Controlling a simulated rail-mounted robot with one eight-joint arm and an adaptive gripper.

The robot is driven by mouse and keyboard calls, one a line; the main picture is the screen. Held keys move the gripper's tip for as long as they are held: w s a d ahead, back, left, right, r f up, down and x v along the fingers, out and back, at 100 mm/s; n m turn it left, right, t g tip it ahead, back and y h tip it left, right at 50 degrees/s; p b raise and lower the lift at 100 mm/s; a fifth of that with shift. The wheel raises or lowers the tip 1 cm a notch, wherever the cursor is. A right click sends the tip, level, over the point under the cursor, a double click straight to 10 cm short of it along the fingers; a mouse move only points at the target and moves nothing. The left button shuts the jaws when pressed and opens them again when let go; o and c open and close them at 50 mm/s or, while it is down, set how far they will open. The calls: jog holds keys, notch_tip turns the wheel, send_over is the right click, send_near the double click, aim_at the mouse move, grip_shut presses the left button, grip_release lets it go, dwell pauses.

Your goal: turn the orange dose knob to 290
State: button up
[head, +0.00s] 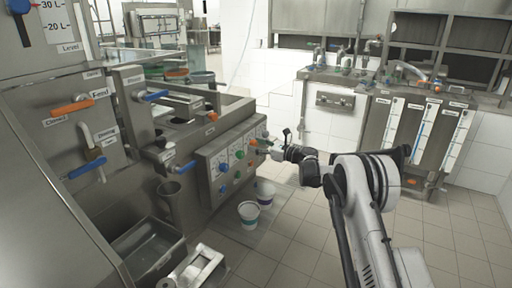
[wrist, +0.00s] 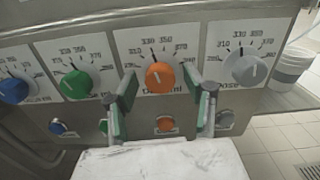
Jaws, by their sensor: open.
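The orange dose knob (wrist: 160,77) sits on a white scale plate on the machine's front panel, in the wrist view. My gripper (wrist: 160,82) is open, with one green-padded finger to the left of the knob and one to the right. Gaps show between the fingers and the knob. In the head view my gripper (head: 268,150) is at the front of the control panel (head: 210,165), and the orange knob (head: 253,142) shows small beside it.
A green knob (wrist: 77,84) and a blue knob (wrist: 13,90) are to the left, a grey knob (wrist: 249,70) to the right. Smaller buttons, including an orange one (wrist: 165,124), lie below. White cups (head: 248,212) stand on the floor below the panel. Tiled floor is clear at right.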

jog(key=shift+a, duration=0.1)
jog(key=shift+c, duration=0.4)
jog(key=c, duration=1)
jog(key=shift+c, duration=0.2)
jog(key=shift+n, duration=0.3)
jog(key=n+b, duration=0.1)
jog(key=n, duration=0.4)
jog(key=shift+w+n, duration=0.1)
jog(key=shift+n, duration=0.2)
jog(key=n+b, duration=0.1)
jog(key=n, duration=0.4)
jog(key=shift+n, duration=0.4)
jog(key=o, duration=1.1)
